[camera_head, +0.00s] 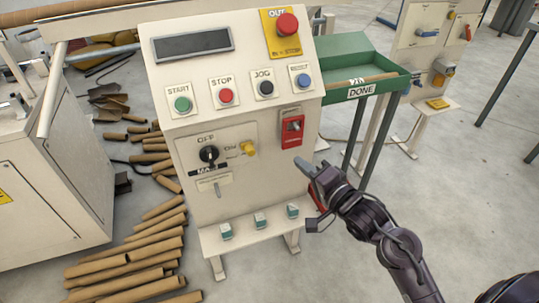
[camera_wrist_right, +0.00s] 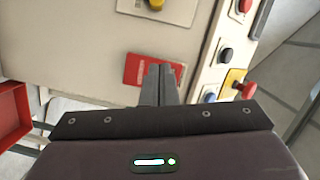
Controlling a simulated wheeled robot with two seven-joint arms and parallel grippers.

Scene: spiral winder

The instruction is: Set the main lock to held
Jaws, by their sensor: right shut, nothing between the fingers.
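The cream control cabinet shows a black rotary main switch (camera_head: 209,155) with OFF above it and a MAIN label below. A small plate with a pale pin or tab (camera_head: 217,187) sits under it. A yellow knob (camera_head: 248,148) is to its right. A red lock-like fitting (camera_head: 292,130) is on a plate at the cabinet's right; I cannot tell its exact setting. My right gripper (camera_head: 303,167) is shut and empty, below this red fitting. In the right wrist view its fingers (camera_wrist_right: 160,84) overlap a red piece (camera_wrist_right: 137,69); contact is unclear. My left gripper is out of view.
Start, stop, jog and reset buttons line the panel, below a red emergency button (camera_head: 287,24). A low shelf (camera_head: 261,232) carries several small teal-topped items. A green DONE tray (camera_head: 350,65) stands behind right. Cardboard tubes (camera_head: 130,258) lie on the left floor.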

